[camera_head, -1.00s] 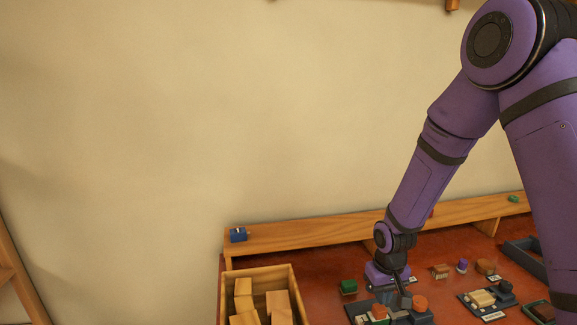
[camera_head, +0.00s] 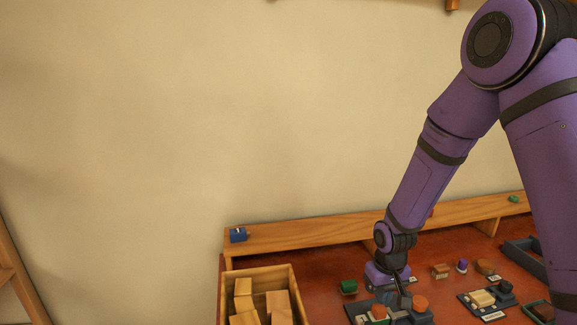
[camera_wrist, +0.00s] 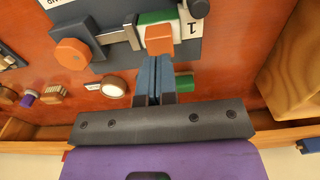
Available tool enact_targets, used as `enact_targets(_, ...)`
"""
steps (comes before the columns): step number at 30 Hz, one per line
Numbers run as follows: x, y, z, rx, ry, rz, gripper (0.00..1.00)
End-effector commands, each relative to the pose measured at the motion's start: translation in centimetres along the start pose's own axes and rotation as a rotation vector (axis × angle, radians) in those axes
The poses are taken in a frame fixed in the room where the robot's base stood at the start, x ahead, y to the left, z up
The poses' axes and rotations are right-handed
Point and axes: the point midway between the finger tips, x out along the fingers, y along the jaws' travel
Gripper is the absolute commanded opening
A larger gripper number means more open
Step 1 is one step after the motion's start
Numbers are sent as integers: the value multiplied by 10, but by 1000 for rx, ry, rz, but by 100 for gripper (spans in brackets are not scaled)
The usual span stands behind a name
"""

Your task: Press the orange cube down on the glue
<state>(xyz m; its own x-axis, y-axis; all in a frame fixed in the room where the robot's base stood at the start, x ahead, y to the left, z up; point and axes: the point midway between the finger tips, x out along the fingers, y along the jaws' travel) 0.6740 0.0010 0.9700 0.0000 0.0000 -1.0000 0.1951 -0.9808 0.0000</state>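The orange cube (camera_wrist: 160,39) sits on a green and white block (camera_wrist: 158,18) on a dark grey plate (camera_wrist: 105,62) in the wrist view. In the head view the orange cube (camera_head: 379,311) shows low, beside my gripper. My gripper's two blue fingers (camera_wrist: 154,62) are together with no visible gap, and nothing shows between them. Their tips overlap the cube's near edge in the picture; I cannot tell whether they touch it. No glue is visible; anything under the cube is hidden.
On the same plate are an orange round knob (camera_wrist: 72,52) and a metal bar (camera_wrist: 118,37). A wooden box of blocks (camera_head: 262,274) stands left in the head view. Another grey plate (camera_head: 487,303) with pale blocks lies right. A wooden shelf (camera_head: 310,235) runs behind.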

Motion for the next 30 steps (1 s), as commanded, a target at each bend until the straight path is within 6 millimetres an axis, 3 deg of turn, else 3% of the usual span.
enact_targets(30,6,0,0,0,0,0,0)
